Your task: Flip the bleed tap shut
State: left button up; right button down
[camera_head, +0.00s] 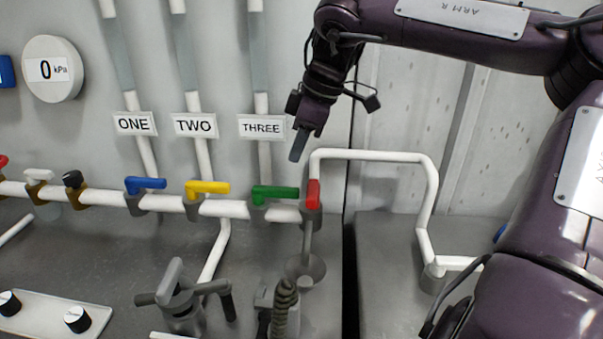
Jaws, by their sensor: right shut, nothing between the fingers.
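A tap with a red handle (313,194) sits at the right end of the white pipe, with a spout running down to a small grey cup (306,270). No label names it as the bleed tap. Its handle looks upright in the picture, across the line of the pipe. My right gripper (298,146) is shut and empty, its fingers pointing down, above and slightly left of the red handle and apart from it. My left gripper is out of view.
Blue (145,184), yellow (207,188) and green (275,193) tap handles lie along the pipe, under labels ONE, TWO and THREE. A gauge (52,69) reads 0 kPa. A raised white pipe (375,156) bends right of the red tap.

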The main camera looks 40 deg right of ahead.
aim_at(312, 201)
notch_tip(312, 201, down, 9)
jog(key=p, duration=0.2)
jog(key=shift+s+d, duration=0.25)
dwell(0.3)
dwell(0.3)
jog(key=shift+d+p, duration=0.1)
jog(key=shift+p, duration=0.3)
